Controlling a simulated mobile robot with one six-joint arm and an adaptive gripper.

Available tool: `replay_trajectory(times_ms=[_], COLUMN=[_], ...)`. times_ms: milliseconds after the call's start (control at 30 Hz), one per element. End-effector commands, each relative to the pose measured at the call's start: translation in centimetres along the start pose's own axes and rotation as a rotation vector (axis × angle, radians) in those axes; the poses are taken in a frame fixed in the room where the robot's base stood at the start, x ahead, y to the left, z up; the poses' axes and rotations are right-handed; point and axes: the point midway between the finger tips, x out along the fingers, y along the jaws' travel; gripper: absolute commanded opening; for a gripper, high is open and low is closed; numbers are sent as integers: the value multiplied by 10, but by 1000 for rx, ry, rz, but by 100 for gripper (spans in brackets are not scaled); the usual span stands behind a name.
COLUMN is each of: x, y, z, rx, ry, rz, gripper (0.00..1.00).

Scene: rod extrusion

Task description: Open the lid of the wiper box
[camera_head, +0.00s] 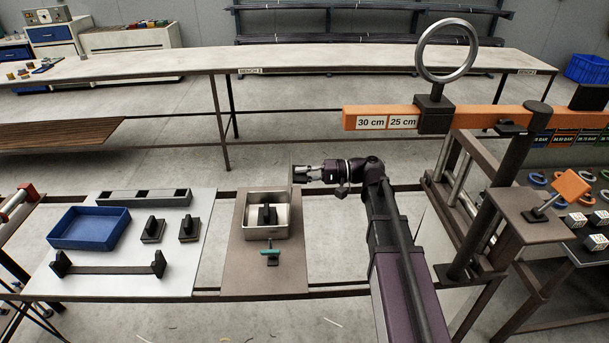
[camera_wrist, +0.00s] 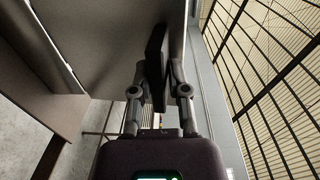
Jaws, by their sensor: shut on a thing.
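The wiper box is an open-topped metal box (camera_head: 248,228) on a brown board, with a dark block (camera_head: 266,215) inside. My gripper (camera_head: 300,174) is above the box's back right side, pointing left. In the wrist view, my gripper (camera_wrist: 158,78) is shut on a black handle (camera_wrist: 155,48) that stands on a large grey plate (camera_wrist: 105,35), apparently the lid. In the head view the plate shows only as a thin upright edge by the fingertips. Whether it touches the box cannot be told.
A teal-handled tool (camera_head: 270,252) lies in front of the box. Left are a blue tray (camera_head: 85,244), black blocks and a dark bar with end stands (camera_head: 110,268). An orange beam with a metal ring (camera_head: 446,50) stands right. Floor shows behind the box.

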Motion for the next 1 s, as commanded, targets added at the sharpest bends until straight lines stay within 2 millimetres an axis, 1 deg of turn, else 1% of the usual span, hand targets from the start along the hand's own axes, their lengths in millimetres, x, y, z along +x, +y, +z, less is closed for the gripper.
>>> replay_trajectory(times_ms=[33,367,400,467,500,1000], x=[0,1,2,2,2,2], y=[2,2,2,2,2,1], z=[2,2,2,2,2,0], rx=[0,-1,-1,-1,-1,0], ry=[-6,-7,-7,-7,-6,-4], rz=[9,9,9,8,8,4], gripper=[0,0,30,48,51,51])
